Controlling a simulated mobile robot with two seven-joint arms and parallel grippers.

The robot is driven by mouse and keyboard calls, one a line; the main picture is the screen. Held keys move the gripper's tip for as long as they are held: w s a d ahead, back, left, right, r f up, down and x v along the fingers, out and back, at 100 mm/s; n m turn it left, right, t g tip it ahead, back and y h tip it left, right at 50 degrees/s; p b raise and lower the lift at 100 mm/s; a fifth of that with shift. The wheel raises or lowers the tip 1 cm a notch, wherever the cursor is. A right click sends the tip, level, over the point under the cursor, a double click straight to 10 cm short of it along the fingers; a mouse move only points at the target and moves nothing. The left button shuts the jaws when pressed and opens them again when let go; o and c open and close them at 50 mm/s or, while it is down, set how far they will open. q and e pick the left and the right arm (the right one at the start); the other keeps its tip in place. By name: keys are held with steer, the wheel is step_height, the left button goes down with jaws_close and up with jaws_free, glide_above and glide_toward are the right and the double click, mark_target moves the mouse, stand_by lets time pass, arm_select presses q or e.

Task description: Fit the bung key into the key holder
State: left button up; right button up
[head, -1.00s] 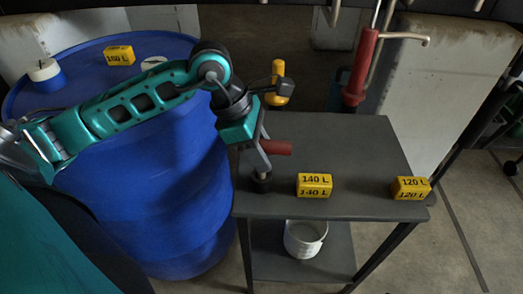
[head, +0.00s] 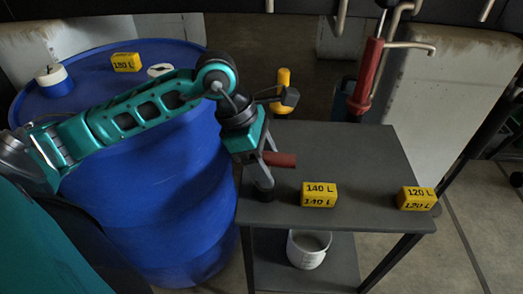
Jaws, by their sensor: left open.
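My left gripper (head: 264,174) points down over the left part of the grey table, with its jaws open. A red bar (head: 282,160), which looks like the handle of the bung key, lies level at the fingers and sticks out to their right. The jaws are not shut on it. A short dark cylinder (head: 264,192), perhaps the key holder, stands on the table just below the fingertips. The fingers hide the space between bar and cylinder, so I cannot tell whether the two are joined. My right gripper is not in view.
Yellow blocks marked 140 L (head: 319,195) and 120 L (head: 416,198) sit on the grey table (head: 350,160). A yellow-handled item (head: 283,92) shows behind my wrist. A blue drum (head: 150,200) stands left, a red pump (head: 366,78) behind. A white bucket (head: 307,249) sits below.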

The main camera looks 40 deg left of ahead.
arm_select(q)
steer(key=p+v, duration=0.2)
steer(key=v, duration=1.1)
steer(key=shift+f, duration=0.1)
